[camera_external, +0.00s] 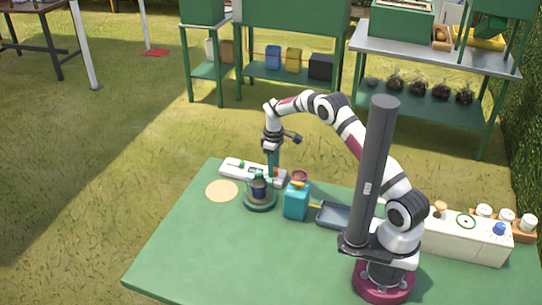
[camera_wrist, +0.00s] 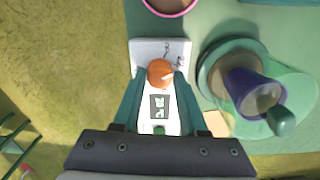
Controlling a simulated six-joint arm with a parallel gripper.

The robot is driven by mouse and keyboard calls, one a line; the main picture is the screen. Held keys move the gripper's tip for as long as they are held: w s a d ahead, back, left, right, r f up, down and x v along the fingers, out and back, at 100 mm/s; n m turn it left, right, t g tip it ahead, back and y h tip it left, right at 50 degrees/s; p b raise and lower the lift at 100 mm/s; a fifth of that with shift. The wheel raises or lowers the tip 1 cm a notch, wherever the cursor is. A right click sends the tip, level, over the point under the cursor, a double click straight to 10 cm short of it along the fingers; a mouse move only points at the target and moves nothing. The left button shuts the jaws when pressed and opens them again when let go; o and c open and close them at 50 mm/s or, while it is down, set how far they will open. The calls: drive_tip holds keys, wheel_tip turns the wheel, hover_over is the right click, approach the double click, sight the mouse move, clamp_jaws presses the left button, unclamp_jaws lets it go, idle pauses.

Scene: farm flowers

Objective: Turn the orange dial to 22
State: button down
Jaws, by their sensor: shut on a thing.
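The orange dial (camera_wrist: 160,72) sits on a white panel (camera_wrist: 146,50) in the wrist view. The fingertips of my gripper (camera_wrist: 160,78) are on either side of the dial and shut on it. A small display (camera_wrist: 160,106) with blocky characters lies between the fingers; I cannot read its number surely. In the external view my gripper (camera_external: 274,172) points down at the right end of the white panel (camera_external: 232,164), and the dial is mostly hidden there.
A dark purple pot (camera_wrist: 252,92) on a round green base stands close right of my gripper in the wrist view. A blue box (camera_external: 296,202), a grey tray (camera_external: 334,215) and a tan disc (camera_external: 221,190) lie on the green table (camera_external: 220,255). The table's front left is clear.

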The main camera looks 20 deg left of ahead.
idle(0.4)
drive_tip(key=shift+c, duration=2.2)
unclamp_jaws()
drive_tip(key=shift+r, duration=0.15)
wheel_tip(320, 180, up, 16)
drive_tip(key=shift+f, duration=0.2)
